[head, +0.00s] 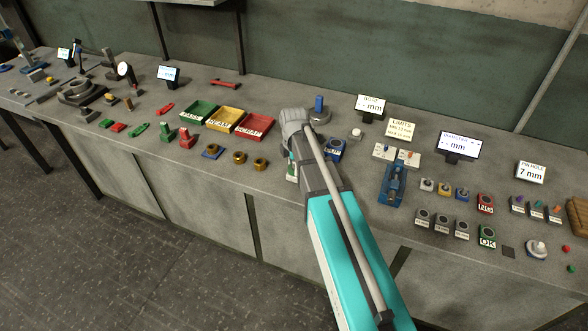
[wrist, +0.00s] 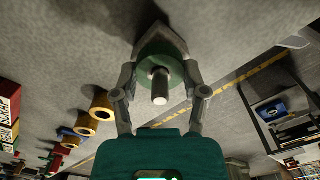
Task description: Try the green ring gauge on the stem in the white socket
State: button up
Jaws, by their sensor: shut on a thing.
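In the wrist view my gripper (wrist: 160,70) is shut on the green ring gauge (wrist: 146,58), one finger on each side of it. A grey stem (wrist: 160,88) shows at the ring's middle, its end towards the camera; the ring appears to be around it. A grey angular part (wrist: 163,32) lies behind the ring. How far the ring sits along the stem I cannot tell. In the head view my arm hides most of the gripper and the ring. A small white piece (head: 291,178) with dark marking shows under it; whether it is the white socket is unclear.
Right of my arm are another blue block (head: 336,149), a blue fixture (head: 393,186) and several small gauges. The bench front edge is close.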

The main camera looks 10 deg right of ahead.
jog(key=shift+r+p, duration=0.35)
jog(key=shift+r+p, duration=3.8)
